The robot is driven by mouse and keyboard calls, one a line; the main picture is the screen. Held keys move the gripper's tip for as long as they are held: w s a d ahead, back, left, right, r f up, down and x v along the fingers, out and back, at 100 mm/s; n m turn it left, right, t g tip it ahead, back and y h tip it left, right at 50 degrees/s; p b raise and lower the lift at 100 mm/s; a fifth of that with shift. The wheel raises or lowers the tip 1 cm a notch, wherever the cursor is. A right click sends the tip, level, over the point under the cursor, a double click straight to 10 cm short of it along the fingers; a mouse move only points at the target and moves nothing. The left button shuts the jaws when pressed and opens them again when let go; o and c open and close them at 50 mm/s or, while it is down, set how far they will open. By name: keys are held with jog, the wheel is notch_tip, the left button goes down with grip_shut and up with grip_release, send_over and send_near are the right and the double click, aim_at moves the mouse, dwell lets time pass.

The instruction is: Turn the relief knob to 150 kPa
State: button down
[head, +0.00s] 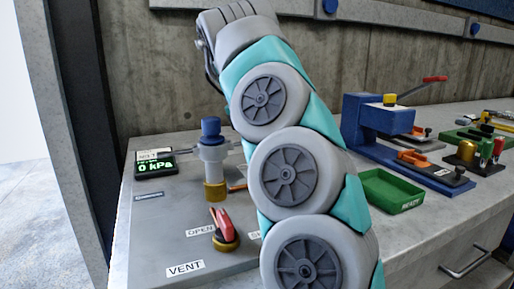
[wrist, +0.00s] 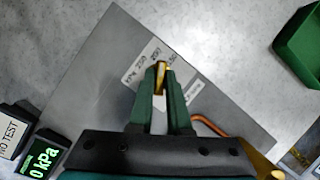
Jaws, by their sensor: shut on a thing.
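In the wrist view my gripper (wrist: 160,80) is shut on a narrow yellow piece (wrist: 160,77), which appears to be the relief knob. The green fingers hide part of it. A white scale label (wrist: 142,88) with small dark print lies around the fingertips on the grey plate (wrist: 110,75); I cannot read the knob's setting. In the head view my arm hides the gripper and the knob. The pressure display (head: 155,165) there reads 0 kPa in green; it also shows in the wrist view (wrist: 45,157).
A blue-topped column (head: 211,160) and a red-handled vent valve (head: 224,230) stand on the panel left of my arm. An orange pipe (wrist: 211,124) runs right of the fingers. A green tray (head: 392,191) and a blue press (head: 372,115) stand to the right.

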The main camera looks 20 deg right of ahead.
jog(key=shift+m, duration=0.4)
dwell(0.4)
jog(key=c, duration=0.9)
grip_release()
jog(key=shift+o, duration=0.2)
jog(key=shift+a+n, duration=0.1)
jog(key=shift+n, duration=0.7)
jog(key=shift+n+b, duration=0.3)
jog(key=shift+n, duration=0.1)
